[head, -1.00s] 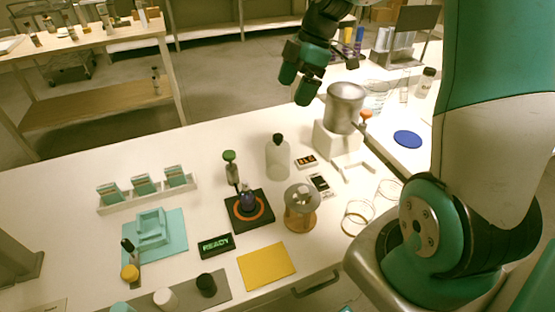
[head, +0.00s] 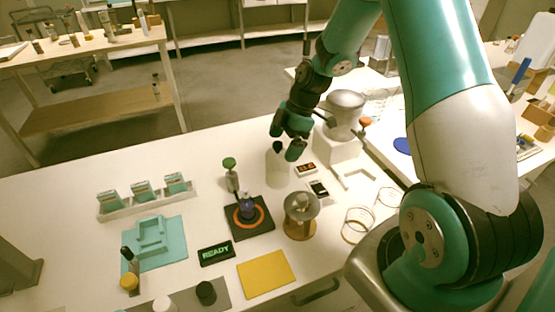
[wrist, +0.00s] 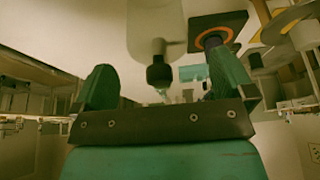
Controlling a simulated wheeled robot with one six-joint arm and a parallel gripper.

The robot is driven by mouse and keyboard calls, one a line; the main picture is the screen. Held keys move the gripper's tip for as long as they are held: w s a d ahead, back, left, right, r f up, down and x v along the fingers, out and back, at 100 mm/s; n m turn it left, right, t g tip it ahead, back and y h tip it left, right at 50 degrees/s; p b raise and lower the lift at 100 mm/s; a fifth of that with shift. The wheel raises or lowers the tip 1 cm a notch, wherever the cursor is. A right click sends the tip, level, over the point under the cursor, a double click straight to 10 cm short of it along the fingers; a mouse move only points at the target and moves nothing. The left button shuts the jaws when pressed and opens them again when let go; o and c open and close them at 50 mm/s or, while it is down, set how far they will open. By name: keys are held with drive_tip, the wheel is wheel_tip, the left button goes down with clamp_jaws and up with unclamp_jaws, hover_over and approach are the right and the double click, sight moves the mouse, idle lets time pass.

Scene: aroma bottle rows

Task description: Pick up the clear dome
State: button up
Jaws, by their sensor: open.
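The clear dome (head: 279,172) is a pale, see-through, round-shouldered vessel on the white table, behind the black pad with the orange ring. In the wrist view the dome (wrist: 154,28) shows upside down with its black knob (wrist: 160,76) between the fingers and beyond them. My gripper (head: 286,142) is open and empty, above and close to the dome's top. In the head view the fingers hide the knob. I cannot tell whether a finger touches it. The wrist view shows both green fingers of my gripper (wrist: 165,88) spread apart.
A black pad (head: 240,228) with a small dark flask stands in front of the dome. A green-topped stand (head: 230,175) is to its left. Small display boxes (head: 306,169) and a metal pot (head: 346,112) on a white block are to its right. The table's left back is clear.

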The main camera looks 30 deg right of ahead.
sight(278, 152)
drive_tip(key=x, duration=0.4)
drive_tip(key=shift+w, duration=0.15)
drive_tip(key=c, duration=1)
